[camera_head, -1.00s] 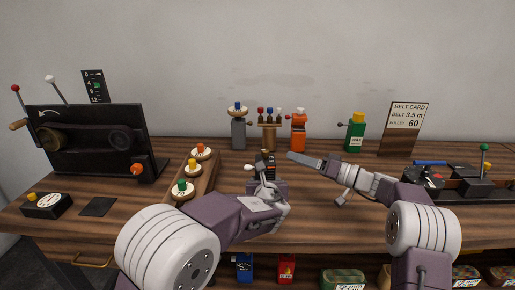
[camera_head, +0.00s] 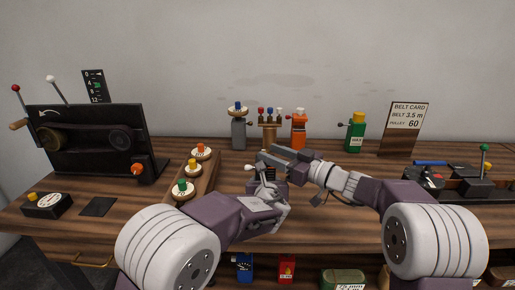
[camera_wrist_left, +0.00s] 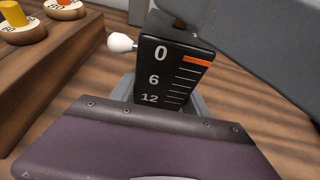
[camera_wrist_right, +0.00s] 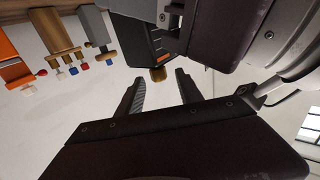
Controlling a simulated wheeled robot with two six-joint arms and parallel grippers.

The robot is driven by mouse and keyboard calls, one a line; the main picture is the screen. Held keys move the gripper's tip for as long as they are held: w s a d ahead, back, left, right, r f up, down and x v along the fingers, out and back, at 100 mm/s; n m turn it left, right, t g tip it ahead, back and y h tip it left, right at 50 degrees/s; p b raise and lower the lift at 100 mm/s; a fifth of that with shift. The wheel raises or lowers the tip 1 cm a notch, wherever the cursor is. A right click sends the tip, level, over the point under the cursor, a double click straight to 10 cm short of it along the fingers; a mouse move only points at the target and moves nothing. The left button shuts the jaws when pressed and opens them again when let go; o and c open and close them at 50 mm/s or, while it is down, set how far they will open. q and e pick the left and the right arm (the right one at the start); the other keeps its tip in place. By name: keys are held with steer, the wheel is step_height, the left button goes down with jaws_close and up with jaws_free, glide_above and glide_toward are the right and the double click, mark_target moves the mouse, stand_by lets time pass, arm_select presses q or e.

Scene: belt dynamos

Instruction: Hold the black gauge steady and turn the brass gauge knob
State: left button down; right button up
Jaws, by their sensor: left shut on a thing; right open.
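The black gauge (camera_wrist_left: 150,75) stands upright in the left wrist view, its scale marked 0, 6 and 12, with an orange bar beside the 0 and a white-tipped lever on its side. My left gripper (camera_head: 268,182) is shut on it low down; in the head view the two grippers hide most of it. The brass knob (camera_wrist_right: 158,74) shows in the right wrist view at the gauge's end. My right gripper (camera_head: 284,158) is open. Its fingers (camera_wrist_right: 157,84) point at the knob from either side, just short of it, with no contact visible.
A wooden rack (camera_head: 205,172) with several coloured knobs stands left of the gauge. A black machine (camera_head: 90,140) is far left.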

steer(key=x, duration=0.5)
steer(key=shift+w+a, duration=0.25)
jaws_close()
steer(key=shift+n+g+y, duration=0.3)
steer(key=shift+g, duration=0.1)
steer(key=shift+n+g, duration=0.3)
steer(key=shift+g, duration=0.1)
steer(key=shift+s+a+r+n+g+y, duration=0.15)
steer(key=shift+n+g+y, duration=0.45)
steer(key=shift+g, duration=0.4)
steer(key=shift+s+f+n+g+y, duration=0.15)
steer(key=shift+n+g+y, duration=0.25)
steer(key=shift+n+g, duration=0.5)
steer(key=shift+s+a+r+n+g+y, duration=0.15)
steer(key=shift+n+g+y, duration=0.4)
steer(key=shift+g, duration=0.55)
steer(key=shift+s+n+g, duration=0.3)
steer(key=shift+n+g, duration=0.15)
steer(key=shift+g, duration=0.25)
jaws_free()
